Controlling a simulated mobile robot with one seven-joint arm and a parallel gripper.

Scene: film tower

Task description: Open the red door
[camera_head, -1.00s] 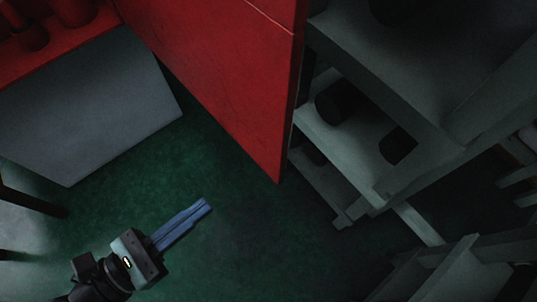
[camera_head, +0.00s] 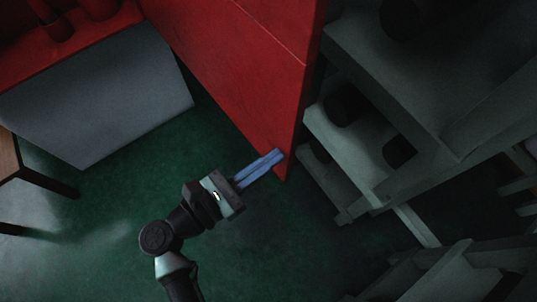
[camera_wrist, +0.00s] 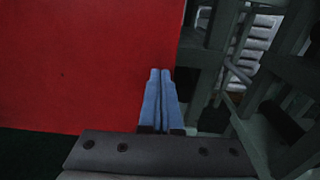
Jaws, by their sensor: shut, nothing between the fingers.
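The red door (camera_head: 235,60) hangs across the upper middle of the head view, its free edge facing the grey shelving on the right. It fills the left of the wrist view (camera_wrist: 85,65). My gripper (camera_head: 278,154) has its blue fingers shut with nothing between them. In the head view the fingertips overlap the door's lower corner by its free edge. In the wrist view the fingertips (camera_wrist: 160,74) lie over the door's right edge. I cannot tell whether they touch it. No handle shows on the visible part of the door.
Grey shelving (camera_head: 360,150) with dark round objects stands close to the right of the door's edge. A grey panel (camera_head: 100,100) stands below a red surface at the upper left. A wooden table corner (camera_head: 8,155) is at the left. Green floor (camera_head: 110,205) lies clear between.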

